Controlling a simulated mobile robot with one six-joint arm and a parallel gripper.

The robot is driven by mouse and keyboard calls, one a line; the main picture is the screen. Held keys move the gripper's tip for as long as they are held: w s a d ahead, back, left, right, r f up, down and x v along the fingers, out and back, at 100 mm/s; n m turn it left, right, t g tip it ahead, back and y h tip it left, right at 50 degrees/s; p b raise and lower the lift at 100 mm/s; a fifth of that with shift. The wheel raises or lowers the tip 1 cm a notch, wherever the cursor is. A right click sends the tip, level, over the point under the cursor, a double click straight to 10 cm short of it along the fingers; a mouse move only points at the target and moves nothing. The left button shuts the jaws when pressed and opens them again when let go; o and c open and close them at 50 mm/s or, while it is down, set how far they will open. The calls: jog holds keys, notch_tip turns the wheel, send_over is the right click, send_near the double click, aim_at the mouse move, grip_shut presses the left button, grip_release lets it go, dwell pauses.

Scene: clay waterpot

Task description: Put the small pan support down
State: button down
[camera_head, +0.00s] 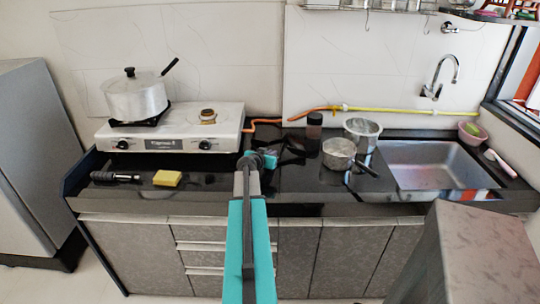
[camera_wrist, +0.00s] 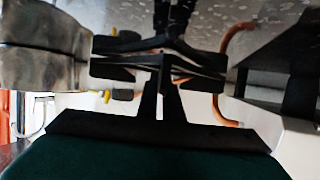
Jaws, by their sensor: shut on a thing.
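My gripper (camera_head: 270,157) is over the counter, just right of the stove's front right corner. It is shut on the small pan support (camera_head: 292,152), a dark metal frame with arms. In the wrist view the support (camera_wrist: 150,58) spans the middle, with my fingers (camera_wrist: 162,92) closed at its near side. Whether the support touches the counter I cannot tell. The white stove (camera_head: 170,132) has a pot (camera_head: 135,97) on its left burner, over another dark support. Its right burner (camera_head: 207,117) shows no support.
A dark jar (camera_head: 314,130), a steel pot (camera_head: 363,134) and a saucepan (camera_head: 339,153) stand right of my gripper. The sink (camera_head: 440,165) is farther right. An orange hose (camera_head: 290,119) runs behind. A yellow sponge (camera_head: 167,178) and a black-handled tool (camera_head: 115,177) lie before the stove.

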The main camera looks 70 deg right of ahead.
dwell(0.3)
jog(key=c, duration=1.9)
grip_release()
jog(key=shift+r, duration=0.1)
jog(key=shift+a+r, duration=0.1)
jog(key=shift+a, duration=0.4)
jog(key=shift+b+v, duration=1.4)
jog(key=shift+v, duration=4)
jog(key=shift+r, duration=0.15)
jog(key=shift+w+r, duration=0.1)
jog(key=shift+w, duration=0.05)
